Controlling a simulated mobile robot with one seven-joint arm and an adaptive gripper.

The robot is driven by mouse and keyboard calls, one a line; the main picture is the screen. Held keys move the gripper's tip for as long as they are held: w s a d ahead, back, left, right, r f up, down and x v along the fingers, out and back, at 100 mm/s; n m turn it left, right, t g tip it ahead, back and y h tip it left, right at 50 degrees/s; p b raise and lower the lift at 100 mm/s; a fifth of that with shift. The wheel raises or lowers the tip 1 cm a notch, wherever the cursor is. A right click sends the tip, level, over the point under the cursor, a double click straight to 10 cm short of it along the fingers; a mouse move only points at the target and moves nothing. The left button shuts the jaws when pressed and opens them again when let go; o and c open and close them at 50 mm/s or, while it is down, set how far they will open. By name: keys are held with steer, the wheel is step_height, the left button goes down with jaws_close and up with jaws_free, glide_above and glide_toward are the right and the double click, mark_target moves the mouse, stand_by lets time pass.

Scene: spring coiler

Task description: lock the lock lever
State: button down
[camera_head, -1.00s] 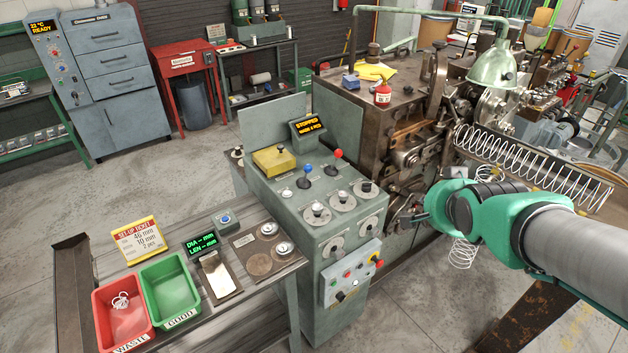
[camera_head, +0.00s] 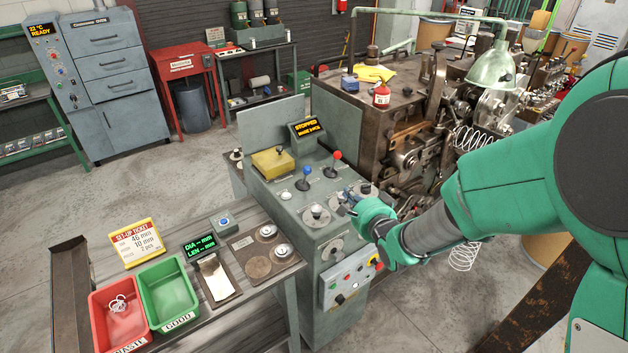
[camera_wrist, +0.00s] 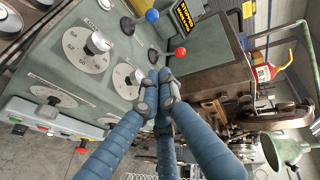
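The console (camera_head: 290,215) has a blue-ball lever (camera_head: 307,170) and a red-ball lever (camera_head: 337,155) on its top. Both also show in the wrist view, the blue ball (camera_wrist: 152,15) and the red ball (camera_wrist: 180,51). Knobs on round dials sit nearby, such as the numbered dial (camera_wrist: 84,50). No part is readably marked as the lock lever, so I cannot tell which it is. My gripper (camera_wrist: 160,92) has its fingertips drawn together over the console, beside a dial (camera_wrist: 122,84) they partly cover. Nothing shows clearly between them. In the head view its fingers are small beside the right-hand dials.
A button box (camera_head: 350,280) is on the console's front. The screen (camera_head: 306,127) reads STOPPED. The coiling machine (camera_head: 385,120) stands behind, with a spring coil (camera_head: 475,138). A bench with red (camera_head: 122,315) and green (camera_head: 168,290) bins is at left.

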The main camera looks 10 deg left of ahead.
steer(key=shift+s+a+f+m+y, duration=0.15)
steer(key=shift+a+f+m+y, duration=0.3)
steer(key=shift+a+f, duration=0.75)
steer(key=shift+s+a+f+m+y, duration=0.1)
steer(key=shift+a+f+m+y, duration=0.15)
steer(key=shift+a+f+y, duration=0.85)
steer(key=shift+a+r+h, duration=0.2)
steer(key=shift+a+h, duration=0.05)
steer(key=shift+h, duration=0.2)
steer(key=shift+w, duration=0.1)
steer(key=b, duration=0.2)
glide_toward(306, 175)
steer(key=x, duration=0.2)
steer(key=shift+w+a+f, duration=0.1)
steer(key=shift+w+f, duration=0.05)
steer(key=shift+w, duration=0.2)
steer(key=shift+w+a, duration=0.35)
steer(key=shift+w, duration=0.15)
steer(key=shift+w+a, duration=0.15)
steer(key=shift+w, duration=0.1)
